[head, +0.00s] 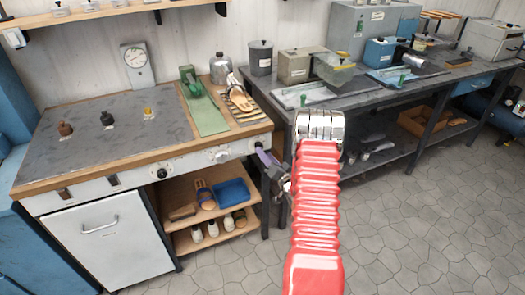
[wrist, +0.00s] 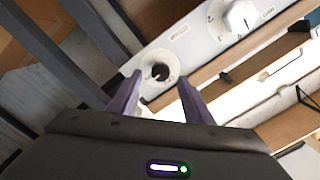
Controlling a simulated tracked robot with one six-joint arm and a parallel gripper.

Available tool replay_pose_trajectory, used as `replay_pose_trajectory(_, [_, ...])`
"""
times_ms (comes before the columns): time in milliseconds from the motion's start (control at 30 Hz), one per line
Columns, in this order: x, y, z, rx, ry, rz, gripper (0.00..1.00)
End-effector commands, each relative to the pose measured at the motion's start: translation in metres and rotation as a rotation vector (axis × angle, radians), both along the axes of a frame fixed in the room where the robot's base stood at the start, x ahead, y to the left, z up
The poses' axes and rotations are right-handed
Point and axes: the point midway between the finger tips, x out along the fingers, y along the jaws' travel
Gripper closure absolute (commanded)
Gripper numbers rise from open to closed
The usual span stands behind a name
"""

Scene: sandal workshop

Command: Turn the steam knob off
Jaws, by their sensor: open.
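A small dark knob (wrist: 160,71) on a round white dial shows in the wrist view, on the white front panel (wrist: 190,45) of the workbench. A larger white knob (wrist: 240,17) sits farther along that panel, and it also shows in the head view (head: 220,156). The panel labels are too small to read, so I cannot tell which knob is marked steam. My gripper (head: 264,155) is at the panel's right end in the head view. Its purple fingers (wrist: 159,78) are open, on either side of the dark knob in the picture; contact is not clear.
Another dark knob (head: 162,173) is farther left on the panel. The bench top (head: 100,150) carries several small items and a green mat (head: 205,115). A long dark table (head: 400,90) stands right; the tiled floor (head: 430,220) is clear.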

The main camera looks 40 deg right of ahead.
Motion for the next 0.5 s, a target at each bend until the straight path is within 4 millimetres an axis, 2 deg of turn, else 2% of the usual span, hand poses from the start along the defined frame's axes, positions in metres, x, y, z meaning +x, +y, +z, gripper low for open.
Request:
replay_pose_trajectory(200, [0.030,-0.006,0.000,0.000,-0.001,0.002,0.53])
replay_pose_trajectory(500, [0.041,-0.010,0.000,0.001,-0.001,-0.001,0.53])
